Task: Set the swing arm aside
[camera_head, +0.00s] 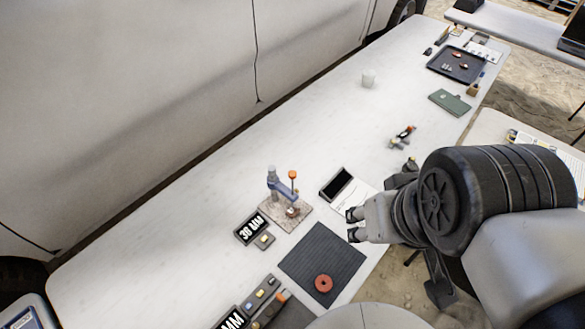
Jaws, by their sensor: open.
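A small stand with a speckled stone base (296,217) stands on the white table. A grey post (272,174) rises from it, and a blue swing arm (283,189) reaches right from the post over the base. An orange-topped rod (293,174) stands at the arm's right end. A small reddish thing (292,211) shows under the arm; I cannot tell what it is. My gripper (352,225) is open and empty, with a gap between its fingers. It is to the right of the stand, apart from it, near the table's front edge.
A dark ribbed mat (325,250) bears a red ring (323,283). A black-screened device (336,184) and white sheet lie behind my gripper. The table's (190,235) left part is clear.

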